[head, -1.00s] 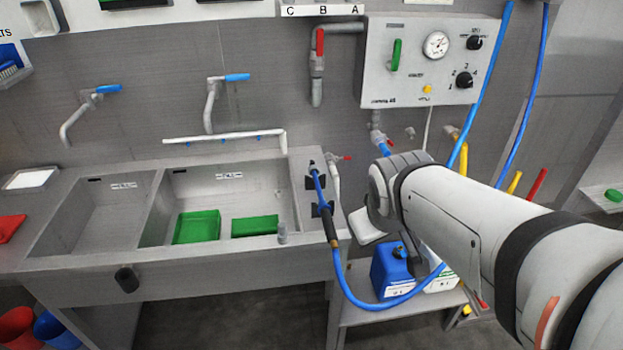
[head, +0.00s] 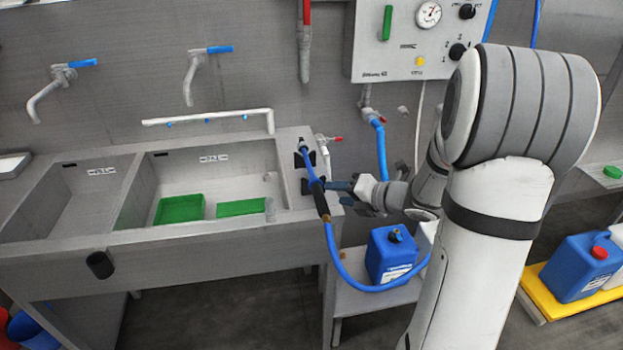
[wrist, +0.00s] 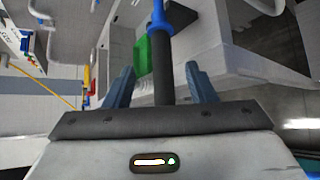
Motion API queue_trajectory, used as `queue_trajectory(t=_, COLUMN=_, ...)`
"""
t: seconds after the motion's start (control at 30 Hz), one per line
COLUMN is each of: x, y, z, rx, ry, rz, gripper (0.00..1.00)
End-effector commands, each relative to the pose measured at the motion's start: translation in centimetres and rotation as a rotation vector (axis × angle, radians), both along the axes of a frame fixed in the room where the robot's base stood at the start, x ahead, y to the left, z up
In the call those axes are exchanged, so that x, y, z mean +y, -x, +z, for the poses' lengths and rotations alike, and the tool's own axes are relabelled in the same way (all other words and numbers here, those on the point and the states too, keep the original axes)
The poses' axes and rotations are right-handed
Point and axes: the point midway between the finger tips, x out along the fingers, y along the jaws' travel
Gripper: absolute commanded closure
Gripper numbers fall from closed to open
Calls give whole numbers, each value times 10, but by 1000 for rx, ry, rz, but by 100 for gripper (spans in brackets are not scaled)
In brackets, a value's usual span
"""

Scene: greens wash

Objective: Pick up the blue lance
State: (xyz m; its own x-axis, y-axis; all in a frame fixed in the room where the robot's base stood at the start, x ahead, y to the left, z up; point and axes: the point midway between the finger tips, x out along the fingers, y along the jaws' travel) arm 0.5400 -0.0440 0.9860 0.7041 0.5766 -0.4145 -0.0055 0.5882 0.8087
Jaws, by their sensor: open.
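The blue lance (head: 320,203), with a black grip and a blue front part, rests along the right edge of the sink unit, in dark holders. Its blue hose hangs from the lower end. My gripper (head: 345,195) is open, just right of the lance's grip in the head view, its fingers pointing left toward it. In the wrist view the black grip of the lance (wrist: 164,82) shows between the two blue-grey fingers of my gripper (wrist: 160,80). Whether the fingers touch it, I cannot tell.
Two green trays (head: 180,208) lie in the right sink basin. A blue canister (head: 390,256) stands on a low shelf below my gripper. Another blue canister (head: 583,268) stands at right.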

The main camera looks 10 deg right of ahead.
Motion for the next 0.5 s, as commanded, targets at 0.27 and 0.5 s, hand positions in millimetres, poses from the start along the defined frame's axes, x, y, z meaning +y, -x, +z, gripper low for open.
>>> queue_trajectory(t=0.27, x=19, y=-23, z=-14, rx=4, ry=-1, rz=1, gripper=49)
queue_trajectory(t=0.5, x=36, y=-46, z=-29, rx=2, ry=0, rz=-2, gripper=49)
